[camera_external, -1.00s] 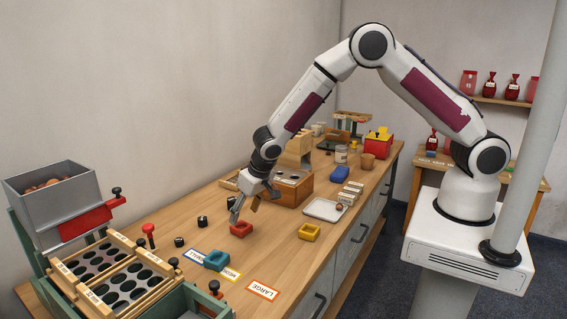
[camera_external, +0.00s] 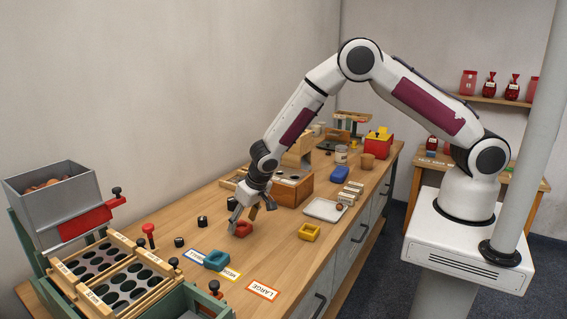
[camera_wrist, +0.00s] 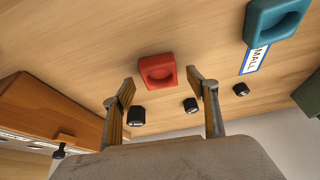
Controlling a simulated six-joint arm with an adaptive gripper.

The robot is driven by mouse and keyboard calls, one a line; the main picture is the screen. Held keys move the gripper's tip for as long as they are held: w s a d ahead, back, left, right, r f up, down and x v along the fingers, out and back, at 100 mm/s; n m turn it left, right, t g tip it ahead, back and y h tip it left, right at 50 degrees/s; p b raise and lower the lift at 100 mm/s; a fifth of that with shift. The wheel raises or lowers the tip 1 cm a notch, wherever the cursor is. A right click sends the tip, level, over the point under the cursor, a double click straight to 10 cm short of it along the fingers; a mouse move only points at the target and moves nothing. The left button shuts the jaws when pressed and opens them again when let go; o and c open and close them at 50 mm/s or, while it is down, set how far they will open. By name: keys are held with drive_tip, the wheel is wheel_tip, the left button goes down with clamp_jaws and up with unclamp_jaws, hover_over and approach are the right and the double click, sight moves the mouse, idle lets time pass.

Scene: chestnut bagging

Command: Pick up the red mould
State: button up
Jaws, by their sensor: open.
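The red mould (camera_external: 240,231) is a small block with a hollow in its top, lying on the wooden bench. In the wrist view the red mould (camera_wrist: 158,70) sits just beyond my fingertips, roughly between their lines. My gripper (camera_external: 244,219) is open and empty, pointing down close over the mould; the fingers partly overlap it in the external view. The wrist view shows both fingers of my gripper (camera_wrist: 161,80) spread apart on either side. I cannot tell whether a finger touches the mould.
A blue mould (camera_external: 217,260) and a yellow mould (camera_external: 309,232) lie nearby, with SMALL and LARGE (camera_external: 262,290) cards. Black knobs (camera_external: 202,222) stand to the left. A wooden box (camera_external: 293,188) is behind, and a metal tray (camera_external: 324,209) to the right.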

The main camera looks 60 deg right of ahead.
drive_tip(key=shift+w+f, duration=0.25)
drive_tip(key=shift+f, duration=0.35)
drive_tip(key=shift+c, duration=0.3)
drive_tip(key=c, duration=1.2)
